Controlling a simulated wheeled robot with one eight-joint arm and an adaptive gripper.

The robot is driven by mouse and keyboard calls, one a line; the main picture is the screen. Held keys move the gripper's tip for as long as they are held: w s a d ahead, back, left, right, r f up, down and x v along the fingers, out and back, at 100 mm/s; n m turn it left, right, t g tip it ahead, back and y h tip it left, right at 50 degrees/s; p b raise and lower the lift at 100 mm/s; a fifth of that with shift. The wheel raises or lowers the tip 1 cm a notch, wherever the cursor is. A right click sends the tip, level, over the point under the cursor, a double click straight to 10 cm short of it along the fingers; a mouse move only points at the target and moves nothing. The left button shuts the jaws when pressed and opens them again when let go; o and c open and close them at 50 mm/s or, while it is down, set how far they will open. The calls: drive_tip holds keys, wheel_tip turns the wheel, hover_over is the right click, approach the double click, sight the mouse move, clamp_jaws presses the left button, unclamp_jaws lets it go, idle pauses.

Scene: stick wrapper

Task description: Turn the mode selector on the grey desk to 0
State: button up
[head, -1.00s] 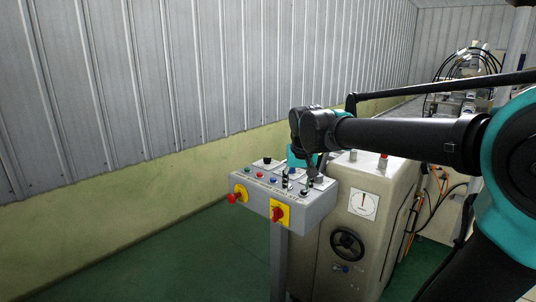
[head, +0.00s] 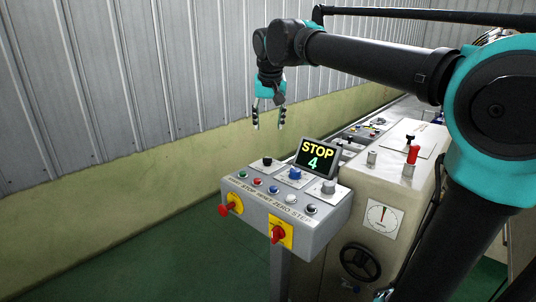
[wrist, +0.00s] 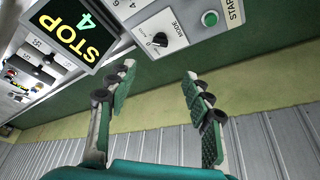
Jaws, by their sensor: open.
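The mode selector (head: 267,161) is a small black knob on a pale plate, at the back left of the grey desk's (head: 312,229) sloping top. In the wrist view the knob (wrist: 160,40) shows beside the word MODE, its pointer slanted; the number it points at is too small to read. A display (head: 317,157) on the desk reads STOP and 4. My gripper (head: 268,117) is open and empty, fingers pointing down, above and apart from the selector. In the wrist view its fingers (wrist: 160,72) spread below the knob in the picture.
A blue knob (head: 295,174) and a grey knob (head: 327,187) stand right of the selector. A green START button (wrist: 210,18) is close to it. Red switches on yellow plates (head: 281,235) jut from the front. A beige machine (head: 382,187) stands right; the wall is behind.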

sight(267, 158)
drive_tip(key=x, duration=1.5)
drive_tip(key=shift+w+f, duration=0.2)
drive_tip(key=shift+f, duration=0.15)
drive_tip(key=c, duration=1.2)
